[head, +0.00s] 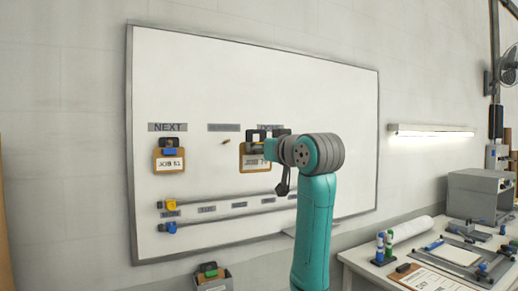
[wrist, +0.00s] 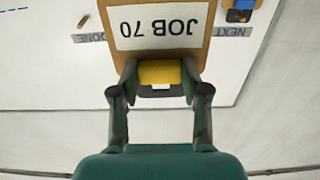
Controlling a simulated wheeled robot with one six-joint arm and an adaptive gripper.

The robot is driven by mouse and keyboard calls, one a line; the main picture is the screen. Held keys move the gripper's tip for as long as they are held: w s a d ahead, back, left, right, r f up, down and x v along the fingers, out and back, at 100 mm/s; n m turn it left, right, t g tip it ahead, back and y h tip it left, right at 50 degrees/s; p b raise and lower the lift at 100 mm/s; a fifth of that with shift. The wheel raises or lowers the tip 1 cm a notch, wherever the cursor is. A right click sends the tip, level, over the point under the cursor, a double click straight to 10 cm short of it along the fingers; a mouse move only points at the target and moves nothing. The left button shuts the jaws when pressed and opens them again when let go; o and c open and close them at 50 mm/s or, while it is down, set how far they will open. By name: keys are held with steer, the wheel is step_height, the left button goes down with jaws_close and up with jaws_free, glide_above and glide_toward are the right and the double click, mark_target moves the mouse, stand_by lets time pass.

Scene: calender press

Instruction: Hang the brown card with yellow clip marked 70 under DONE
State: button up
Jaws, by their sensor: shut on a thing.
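The brown card (wrist: 161,55), with a white label reading JOB 70, appears upside down in the wrist view. My gripper (wrist: 161,84) is shut on its yellow clip (wrist: 161,73). In the head view the card (head: 248,162) is partly hidden behind my gripper (head: 268,147), in front of the whiteboard (head: 330,95). I cannot tell whether it touches the board. The DONE label (wrist: 88,37) is left of the card in the wrist view, with a bare peg (wrist: 82,22) beside it.
A card with a blue clip (head: 169,161), marked JOB 51 or similar, hangs under the NEXT label (head: 168,127). Another bare peg (head: 226,141) shows on the board. Yellow (head: 171,205) and blue (head: 171,227) pieces sit at the lower rails. A cluttered bench (head: 380,266) is at right.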

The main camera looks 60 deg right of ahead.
steer(key=shift+v, duration=2.3)
steer(key=shift+d, duration=0.15)
